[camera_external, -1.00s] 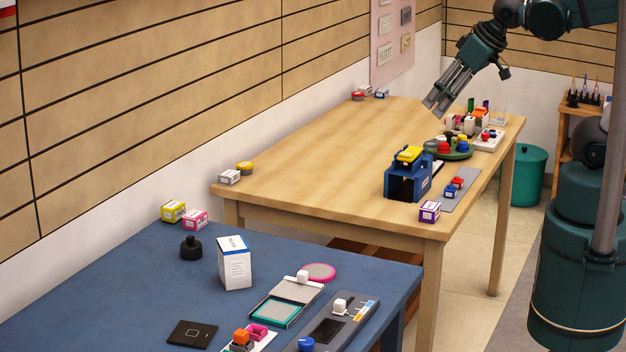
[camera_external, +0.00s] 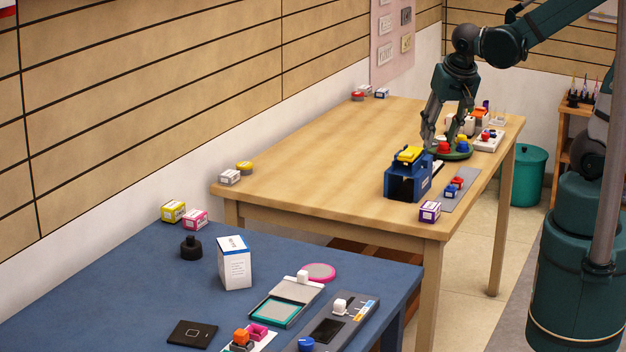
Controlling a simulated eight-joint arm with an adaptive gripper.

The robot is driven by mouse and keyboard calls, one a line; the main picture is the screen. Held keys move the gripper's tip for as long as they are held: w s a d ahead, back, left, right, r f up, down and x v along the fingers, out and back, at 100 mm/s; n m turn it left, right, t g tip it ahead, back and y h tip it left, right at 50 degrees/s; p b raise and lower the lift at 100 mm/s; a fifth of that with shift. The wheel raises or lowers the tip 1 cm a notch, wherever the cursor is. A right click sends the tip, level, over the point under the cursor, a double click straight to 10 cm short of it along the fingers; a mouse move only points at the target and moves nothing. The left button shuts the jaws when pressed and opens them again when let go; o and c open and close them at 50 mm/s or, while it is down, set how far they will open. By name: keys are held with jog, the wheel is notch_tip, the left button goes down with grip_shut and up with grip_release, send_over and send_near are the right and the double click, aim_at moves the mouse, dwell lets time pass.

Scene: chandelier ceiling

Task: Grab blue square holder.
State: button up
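A blue boxy holder (camera_external: 395,186) with a dark square opening in front and a yellow piece (camera_external: 410,154) on top stands on the wooden table near its front right. It may be the blue square holder; smaller blue pieces also show, including a blue knob (camera_external: 461,147) on a round green tray (camera_external: 461,157). My gripper (camera_external: 443,141) points down over the left part of this tray, behind the blue boxy holder. Its fingers are spread apart, with a red knob (camera_external: 444,148) showing near the gap. I cannot tell whether they touch anything.
A grey strip (camera_external: 463,188) with small red and blue pieces lies right of the holder. A purple-and-white box (camera_external: 429,212) stands at the front corner. A white tray (camera_external: 488,142) is right of the green one. The wooden table's left half (camera_external: 320,160) is mostly clear.

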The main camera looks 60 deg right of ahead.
aim_at(451, 183)
jog(key=s+d+f+m+g+h+b, duration=0.1)
jog(key=d+f+m+g+b, duration=0.1)
jog(key=d+f+m, duration=0.6)
jog(key=shift+s+d+f+g+h, duration=0.2)
jog(key=shift+d+f+g+h, duration=0.35)
jog(key=shift+f, duration=1.1)
jog(key=shift+a, duration=0.2)
jog(key=shift+y, duration=0.25)
jog(key=shift+b+x, duration=0.55)
jog(key=shift+x, duration=0.75)
jog(key=shift+f, duration=0.15)
jog(key=shift+b+x, duration=0.9)
jog(key=shift+x, duration=1.55)
jog(key=shift+w+d, duration=0.1)
jog(key=shift+w, duration=0.05)
